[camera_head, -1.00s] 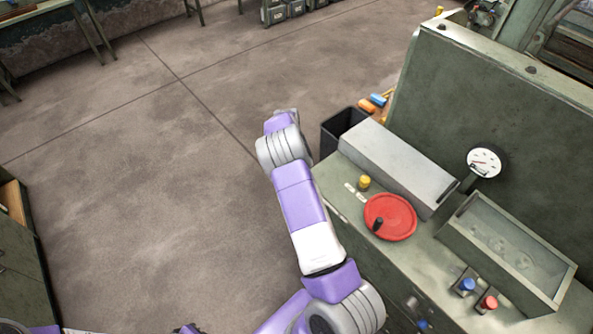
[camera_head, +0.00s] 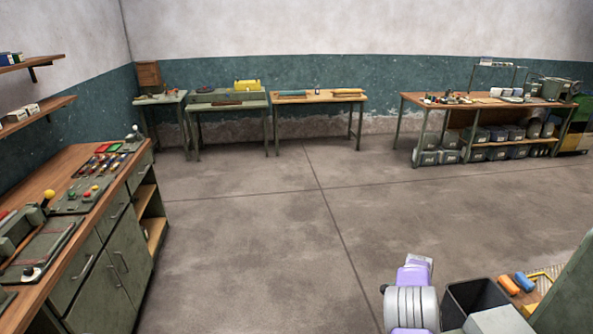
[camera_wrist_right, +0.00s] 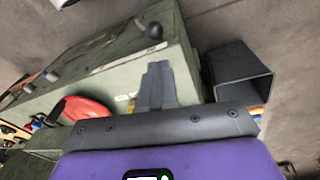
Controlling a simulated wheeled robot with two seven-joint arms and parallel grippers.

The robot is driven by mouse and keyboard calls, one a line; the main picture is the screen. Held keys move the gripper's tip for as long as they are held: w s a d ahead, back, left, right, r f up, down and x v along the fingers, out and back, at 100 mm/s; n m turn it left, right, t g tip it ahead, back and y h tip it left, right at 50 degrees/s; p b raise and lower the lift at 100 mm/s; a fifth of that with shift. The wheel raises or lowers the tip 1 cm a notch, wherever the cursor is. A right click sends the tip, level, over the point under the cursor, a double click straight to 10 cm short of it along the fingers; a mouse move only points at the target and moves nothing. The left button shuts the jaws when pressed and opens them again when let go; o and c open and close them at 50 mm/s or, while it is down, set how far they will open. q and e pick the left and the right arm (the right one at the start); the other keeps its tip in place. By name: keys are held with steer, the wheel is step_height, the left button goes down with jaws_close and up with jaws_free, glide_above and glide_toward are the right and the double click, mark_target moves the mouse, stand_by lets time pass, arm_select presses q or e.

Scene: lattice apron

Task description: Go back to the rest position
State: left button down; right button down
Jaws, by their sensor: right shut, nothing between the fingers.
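My right gripper (camera_wrist_right: 158,85) shows in the right wrist view as dark fingers closed together, with nothing held between them. Beyond it is a green bench or cabinet (camera_wrist_right: 125,58), partly hidden by the gripper and my wrist. In the head view my right arm (camera_head: 411,290) comes up from the bottom edge, right of the middle; its fingers cannot be made out there. My left arm and left gripper are not in view.
A red disc (camera_wrist_right: 85,108) lies left of the fingers in the wrist view. A dark open bin (camera_head: 474,296) stands close right of my arm. A wooden-topped counter (camera_head: 85,185) with controls is at left. Open floor (camera_head: 260,240) lies between.

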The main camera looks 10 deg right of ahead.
steer(key=s+a+f+n+y+b, duration=0.1)
steer(key=s+a+f+n+b, duration=0.1)
steer(key=s+a+f+n, duration=0.55)
steer(key=s+a+f+n+y+b, duration=0.1)
steer(key=s+a+f+n+b, duration=0.15)
steer(key=a+f, duration=0.9)
steer(key=s+a+n+t+y+b, duration=0.1)
steer(key=s+a+n, duration=0.3)
steer(key=a, duration=0.5)
steer(key=s+a+n+t+y+b, duration=0.1)
steer(key=s+a+n+y+b, duration=0.1)
steer(key=s+a+n, duration=0.2)
steer(key=s+a+f, duration=0.1)
steer(key=s+a, duration=0.2)
steer(key=a, duration=0.2)
steer(key=shift+s+n, duration=0.3)
steer(key=shift+s, duration=0.1)
steer(key=shift+d, duration=0.1)
